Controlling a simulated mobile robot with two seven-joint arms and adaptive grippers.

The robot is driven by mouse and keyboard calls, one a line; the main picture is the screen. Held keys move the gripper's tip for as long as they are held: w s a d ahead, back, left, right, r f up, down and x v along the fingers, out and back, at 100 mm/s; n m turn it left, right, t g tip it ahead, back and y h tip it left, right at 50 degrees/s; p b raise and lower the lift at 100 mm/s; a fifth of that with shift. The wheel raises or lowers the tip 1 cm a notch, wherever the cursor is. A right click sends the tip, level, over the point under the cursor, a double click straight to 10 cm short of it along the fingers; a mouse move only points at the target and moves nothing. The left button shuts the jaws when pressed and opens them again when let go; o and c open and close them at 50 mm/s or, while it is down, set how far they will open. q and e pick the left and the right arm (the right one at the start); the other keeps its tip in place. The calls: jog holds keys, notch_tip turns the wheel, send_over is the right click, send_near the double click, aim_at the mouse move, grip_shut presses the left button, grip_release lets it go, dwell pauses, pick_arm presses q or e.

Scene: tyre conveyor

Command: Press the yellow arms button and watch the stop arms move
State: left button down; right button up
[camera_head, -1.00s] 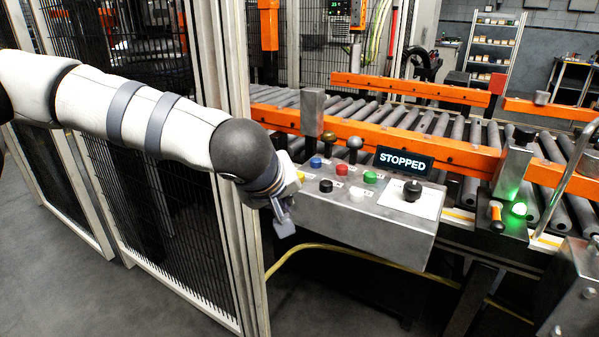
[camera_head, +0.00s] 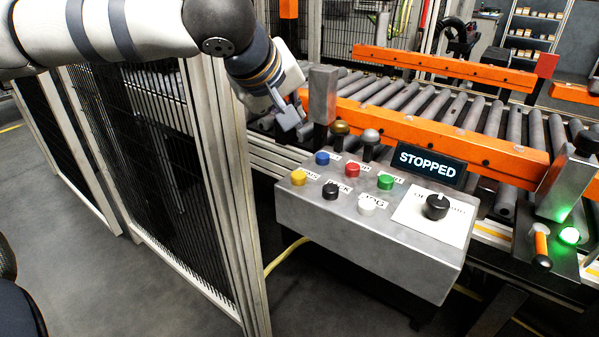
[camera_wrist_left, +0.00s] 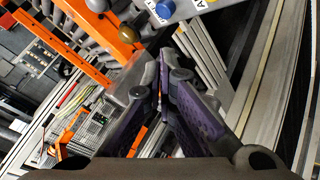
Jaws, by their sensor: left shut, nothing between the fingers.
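The yellow button (camera_head: 298,177) is at the left end of the grey control box (camera_head: 345,235), in the front-left corner of its top. My left gripper (camera_head: 291,122) is shut and empty. It hangs above and behind the box's left end, apart from the yellow button. In the left wrist view my left gripper's fingers (camera_wrist_left: 164,85) come together, and part of the box with a blue button (camera_wrist_left: 165,9) shows at the top. I cannot make out the stop arms for certain. My right gripper is not in view.
Blue (camera_head: 322,157), red (camera_head: 352,170), green (camera_head: 385,182), black (camera_head: 330,189) and white (camera_head: 367,203) buttons share the box with a black knob (camera_head: 436,206). A display (camera_head: 428,162) reads STOPPED. Orange rails (camera_head: 450,132) and rollers lie behind. A mesh fence (camera_head: 130,150) stands left.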

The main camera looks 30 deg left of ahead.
aim_at(294, 174)
pick_arm(q)
notch_tip(294, 174, down, 8)
jog(key=shift+r, duration=0.1)
dwell(0.4)
jog(key=shift+f, duration=0.25)
dwell(1.0)
jog(key=shift+f, duration=0.25)
